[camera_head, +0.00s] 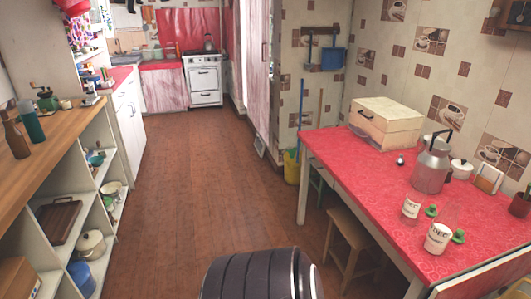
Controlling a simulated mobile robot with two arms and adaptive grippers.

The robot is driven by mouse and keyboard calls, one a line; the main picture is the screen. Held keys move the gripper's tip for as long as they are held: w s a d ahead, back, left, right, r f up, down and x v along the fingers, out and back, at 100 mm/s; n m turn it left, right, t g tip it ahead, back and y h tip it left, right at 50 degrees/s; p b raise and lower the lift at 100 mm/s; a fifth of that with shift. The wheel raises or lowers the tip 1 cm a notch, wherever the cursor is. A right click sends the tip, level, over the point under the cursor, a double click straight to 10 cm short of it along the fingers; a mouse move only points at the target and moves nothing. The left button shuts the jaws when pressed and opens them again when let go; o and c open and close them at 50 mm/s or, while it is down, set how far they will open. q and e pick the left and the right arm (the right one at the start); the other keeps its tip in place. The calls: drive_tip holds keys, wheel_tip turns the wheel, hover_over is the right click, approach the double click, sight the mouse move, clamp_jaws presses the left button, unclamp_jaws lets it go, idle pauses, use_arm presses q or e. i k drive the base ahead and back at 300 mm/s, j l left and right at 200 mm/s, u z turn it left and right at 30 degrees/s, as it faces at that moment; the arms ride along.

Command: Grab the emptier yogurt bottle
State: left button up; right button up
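Two clear bottles with white lower parts and dark lettering stand on the red table at the right. The farther bottle (411,206) looks smaller, and the nearer bottle (437,239) stands closer to the table's front edge. Their upper parts look like clear glass and are hard to make out. I cannot tell for sure which holds less. A small green object (431,211) lies beside the farther bottle, and another green object (458,236) is beside the nearer one. Neither of my grippers is in view.
The red table (345,148) also holds a cream box (387,122), a metal milk can (431,168) behind the bottles, and a white pot (461,169). A wooden stool (352,238) stands partly under it. The brown floor (205,165) is open between table and left shelves (75,170).

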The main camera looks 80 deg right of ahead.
sight(416, 201)
drive_tip(key=z, duration=4.1)
drive_tip(key=i+l+u, duration=0.6)
drive_tip(key=u, duration=0.15)
